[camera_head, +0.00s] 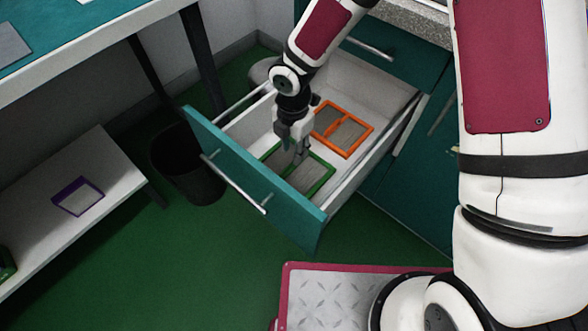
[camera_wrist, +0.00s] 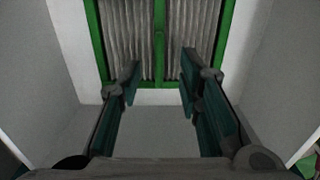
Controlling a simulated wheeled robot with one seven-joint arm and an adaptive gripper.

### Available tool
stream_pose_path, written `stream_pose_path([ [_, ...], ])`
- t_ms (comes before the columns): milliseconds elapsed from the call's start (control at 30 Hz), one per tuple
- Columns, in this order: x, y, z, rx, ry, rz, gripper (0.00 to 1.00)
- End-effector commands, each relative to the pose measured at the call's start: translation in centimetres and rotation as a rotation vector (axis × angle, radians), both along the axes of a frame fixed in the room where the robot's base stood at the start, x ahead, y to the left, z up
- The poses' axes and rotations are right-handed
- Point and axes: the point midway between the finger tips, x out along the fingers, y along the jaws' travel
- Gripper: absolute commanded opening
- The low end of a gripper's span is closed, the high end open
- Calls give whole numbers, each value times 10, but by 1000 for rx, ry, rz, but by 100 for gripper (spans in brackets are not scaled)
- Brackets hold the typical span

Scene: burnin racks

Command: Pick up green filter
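The green filter (camera_head: 309,178) lies flat in the open drawer, near its teal front. It has a green frame with grey pleats. Whether the fingertips touch the filter cannot be told.
An orange-framed filter (camera_head: 362,123) lies behind the green one in the drawer. The drawer walls (camera_wrist: 83,50) stand close on both sides. A purple-framed filter (camera_head: 78,197) lies on a low white shelf (camera_head: 112,160) at left. A black bin (camera_head: 185,175) stands beside the drawer.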

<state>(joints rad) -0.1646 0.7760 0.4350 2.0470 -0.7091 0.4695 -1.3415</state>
Motion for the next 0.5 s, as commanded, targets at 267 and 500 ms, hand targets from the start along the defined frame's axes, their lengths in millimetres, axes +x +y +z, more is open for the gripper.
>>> stream_pose_path([
  [267,1,-1,-16,-1,0,0,32],
  [500,4,-2,-49,-2,1,1,32],
])
